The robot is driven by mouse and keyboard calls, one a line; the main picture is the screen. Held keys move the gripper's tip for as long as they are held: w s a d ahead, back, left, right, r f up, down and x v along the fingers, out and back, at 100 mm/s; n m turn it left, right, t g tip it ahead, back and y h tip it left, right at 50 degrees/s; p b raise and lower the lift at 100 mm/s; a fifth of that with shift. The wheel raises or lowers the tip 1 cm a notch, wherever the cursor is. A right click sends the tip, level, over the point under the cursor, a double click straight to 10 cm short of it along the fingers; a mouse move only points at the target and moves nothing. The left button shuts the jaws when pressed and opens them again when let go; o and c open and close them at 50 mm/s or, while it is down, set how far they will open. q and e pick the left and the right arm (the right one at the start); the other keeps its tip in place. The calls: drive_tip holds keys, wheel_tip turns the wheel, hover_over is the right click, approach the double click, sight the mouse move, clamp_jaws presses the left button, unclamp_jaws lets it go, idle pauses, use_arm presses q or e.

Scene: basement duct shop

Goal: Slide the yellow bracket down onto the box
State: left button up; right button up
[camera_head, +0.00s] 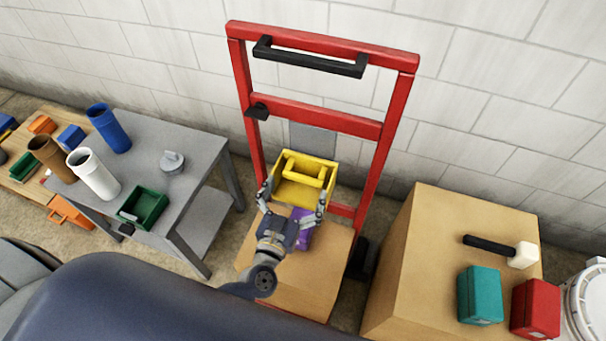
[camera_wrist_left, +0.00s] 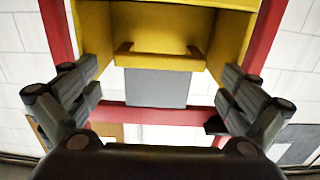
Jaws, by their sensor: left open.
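The yellow bracket (camera_head: 309,196) is tray-shaped with a crossbar and sits on the red upright frame (camera_head: 395,110), above the cardboard box (camera_head: 325,265). In the left wrist view the yellow bracket (camera_wrist_left: 160,30) fills the upper middle, with a grey plate behind it. My left gripper (camera_head: 293,207) is open, its fingers on either side of the bracket's near part; in the left wrist view the gripper (camera_wrist_left: 160,95) holds nothing between its fingers. I cannot tell whether the fingers touch the bracket. My right gripper is not in view.
A purple object (camera_head: 303,229) shows by my left gripper, partly hidden. A grey table (camera_head: 205,145) with tubes and a green bin (camera_head: 143,207) stands left. A large cardboard carton (camera_head: 420,240) at right carries a mallet (camera_head: 500,249), a teal box and a red box. A wall stands behind.

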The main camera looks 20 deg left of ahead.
sight(302, 180)
use_arm(q)
drive_tip(key=shift+w+d, duration=0.1)
drive_tip(key=shift+w, duration=2)
